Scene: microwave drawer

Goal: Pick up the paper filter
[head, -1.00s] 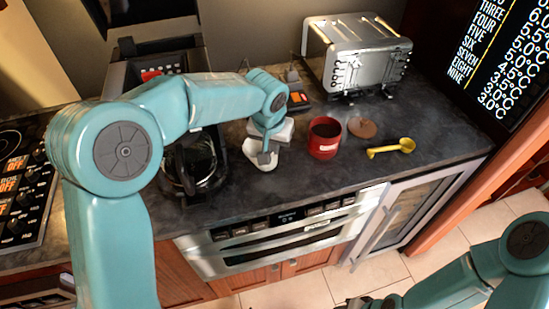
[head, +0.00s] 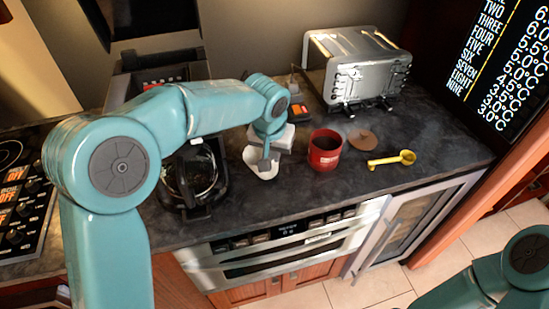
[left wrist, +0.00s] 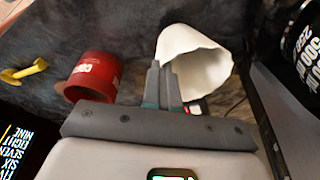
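The white paper filter (head: 260,167) is a small cup shape at the middle of the dark counter, beside the coffee maker. My left gripper (head: 268,163) reaches down to it from above. In the left wrist view the two fingers of my left gripper (left wrist: 163,84) are nearly together, with the wall of the paper filter (left wrist: 197,58) pinched at their tips. The filter is tilted there, and its far wall shows. Whether it is clear of the counter I cannot tell. My right arm shows at the bottom right; its gripper is out of view.
A red mug (head: 324,152) stands just right of the filter; it also shows in the left wrist view (left wrist: 92,78). A brown disc (head: 362,140) and a yellow scoop (head: 392,160) lie further right. A coffee maker with a glass pot (head: 190,178) is left; a toaster (head: 368,75) stands behind.

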